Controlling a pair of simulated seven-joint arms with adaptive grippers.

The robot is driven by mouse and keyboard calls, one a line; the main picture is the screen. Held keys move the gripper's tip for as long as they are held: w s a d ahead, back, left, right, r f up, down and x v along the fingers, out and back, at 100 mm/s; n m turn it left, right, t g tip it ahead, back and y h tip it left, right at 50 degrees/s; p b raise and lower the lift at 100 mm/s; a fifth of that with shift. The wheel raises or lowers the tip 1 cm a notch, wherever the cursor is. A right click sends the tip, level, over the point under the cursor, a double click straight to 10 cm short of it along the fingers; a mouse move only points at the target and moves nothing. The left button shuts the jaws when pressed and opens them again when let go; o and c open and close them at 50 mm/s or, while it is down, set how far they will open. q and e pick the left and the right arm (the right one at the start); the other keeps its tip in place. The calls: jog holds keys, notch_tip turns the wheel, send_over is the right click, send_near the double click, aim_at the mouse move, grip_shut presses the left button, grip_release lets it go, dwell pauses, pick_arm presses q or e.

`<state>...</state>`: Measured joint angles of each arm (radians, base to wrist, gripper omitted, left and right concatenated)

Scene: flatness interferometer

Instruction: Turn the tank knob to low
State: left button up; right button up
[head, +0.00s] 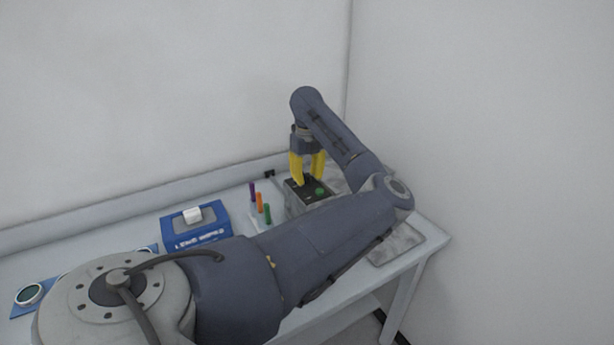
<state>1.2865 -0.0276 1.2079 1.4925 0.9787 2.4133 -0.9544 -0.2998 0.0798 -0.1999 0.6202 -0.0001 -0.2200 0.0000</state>
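A grey box with a dark top panel (293,189) stands near the back of the bench, toward its right end. A small green round knob (320,191) sits on that panel; I cannot read any marks, nor tell whether it is the tank knob. My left gripper (309,181) points down at the panel, with its yellow fingers apart and a gap between them. Its tips are just behind and left of the green knob. I cannot tell whether they touch anything on the panel. My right gripper is not in view.
Purple, orange and green upright pieces (260,202) stand in a pale holder left of the box. A blue box (195,226) with a white roll is further left. A round lens-like disc (29,294) lies on a blue mat. A grey plate (397,245) lies at the right end.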

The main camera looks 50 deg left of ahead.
pick_arm(q)
jog(key=shift+c, duration=0.4)
grip_shut()
jog(key=shift+n, duration=0.3)
jog(key=n, duration=0.4)
jog(key=shift+w+n, duration=0.15)
jog(key=shift+n, duration=0.25)
jog(key=shift+w+n, duration=0.1)
jog(key=shift+n, duration=2)
jog(key=shift+o, duration=0.4)
grip_release()
